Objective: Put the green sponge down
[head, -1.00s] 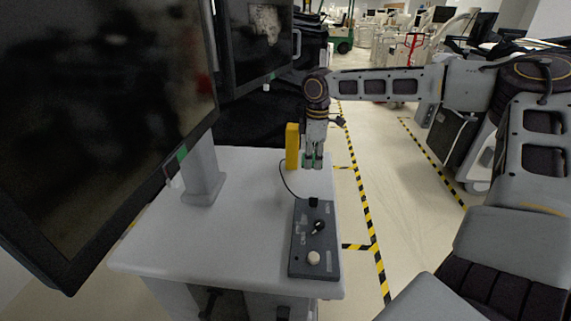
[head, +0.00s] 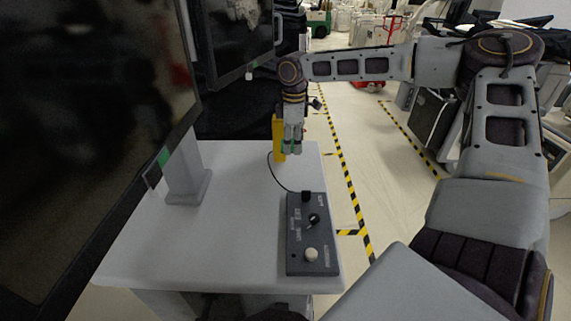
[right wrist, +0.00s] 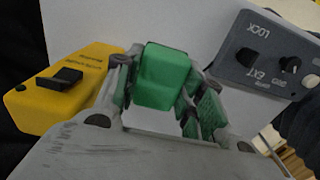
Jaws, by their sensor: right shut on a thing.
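The green sponge (right wrist: 162,76) is between the fingers of my right gripper (right wrist: 160,95) in the right wrist view. My right gripper is shut on it. In the head view my right gripper (head: 292,148) points down over the far right part of the white cart top (head: 230,235), and the sponge is mostly hidden by the fingers. I cannot tell whether the sponge touches the cart top. My left gripper is not in view.
A yellow device (head: 279,138) stands right beside my right gripper, on its left in the wrist view (right wrist: 70,85). A dark control box (head: 310,235) with knobs and a cable lies at the cart's right edge. A monitor (head: 90,130) on a stand fills the left. The cart's middle is clear.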

